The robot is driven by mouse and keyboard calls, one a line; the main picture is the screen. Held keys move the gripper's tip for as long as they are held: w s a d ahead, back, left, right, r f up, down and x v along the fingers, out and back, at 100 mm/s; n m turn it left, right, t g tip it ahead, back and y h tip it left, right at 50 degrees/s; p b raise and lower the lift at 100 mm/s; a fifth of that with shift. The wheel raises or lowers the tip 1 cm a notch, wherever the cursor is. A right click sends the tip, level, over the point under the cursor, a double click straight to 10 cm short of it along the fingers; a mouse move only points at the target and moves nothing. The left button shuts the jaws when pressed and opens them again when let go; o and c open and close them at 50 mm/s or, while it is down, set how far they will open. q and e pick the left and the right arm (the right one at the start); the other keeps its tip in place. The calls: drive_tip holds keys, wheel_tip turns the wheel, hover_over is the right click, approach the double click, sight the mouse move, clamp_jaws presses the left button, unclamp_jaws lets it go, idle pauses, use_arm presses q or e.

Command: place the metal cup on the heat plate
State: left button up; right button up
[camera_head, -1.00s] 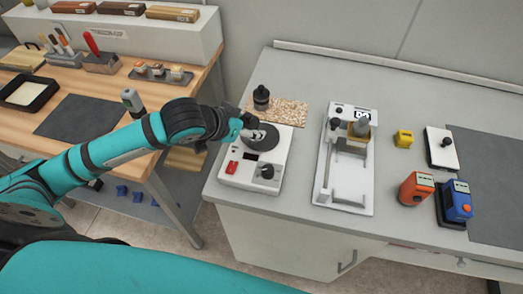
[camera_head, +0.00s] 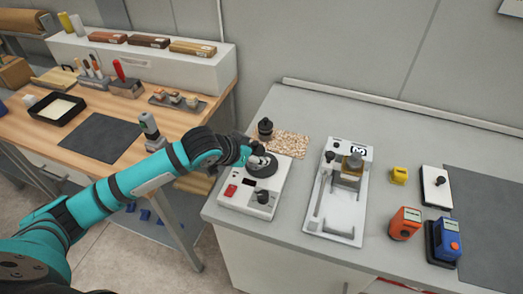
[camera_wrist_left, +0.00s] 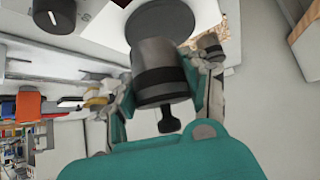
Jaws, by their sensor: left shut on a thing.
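My left gripper (camera_head: 256,160) is over the black round heating disc of the white heat plate (camera_head: 248,206). In the left wrist view the gripper (camera_wrist_left: 165,85) is shut on the metal cup (camera_wrist_left: 158,58), a dark grey cylinder with a black band and a small black knob. Its fingers lie on both sides of the cup. The black disc (camera_wrist_left: 180,20) shows just beyond the cup. I cannot tell whether the cup touches the disc. In the head view the gripper largely hides the cup. My right gripper is not in view.
A white coating device (camera_head: 343,220) stands to the right.

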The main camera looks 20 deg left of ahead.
sight(262, 146)
use_arm(q)
drive_tip(key=w, duration=0.3)
drive_tip(key=shift+w+d+f+p, duration=0.15)
drive_tip(key=shift+w+d+p, duration=0.15)
drive_tip(key=shift+w, duration=0.1)
wheel_tip(262, 146, down, 3)
drive_tip(key=shift+r+p, duration=0.1)
drive_tip(key=shift+p, duration=0.55)
drive_tip(key=shift+f, duration=0.4)
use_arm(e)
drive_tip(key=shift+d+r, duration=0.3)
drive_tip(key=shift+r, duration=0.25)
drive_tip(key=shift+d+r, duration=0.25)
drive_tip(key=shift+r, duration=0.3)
use_arm(q)
drive_tip(key=shift+f, duration=0.1)
drive_tip(key=o, duration=1.4)
drive_tip(key=shift+c, duration=0.2)
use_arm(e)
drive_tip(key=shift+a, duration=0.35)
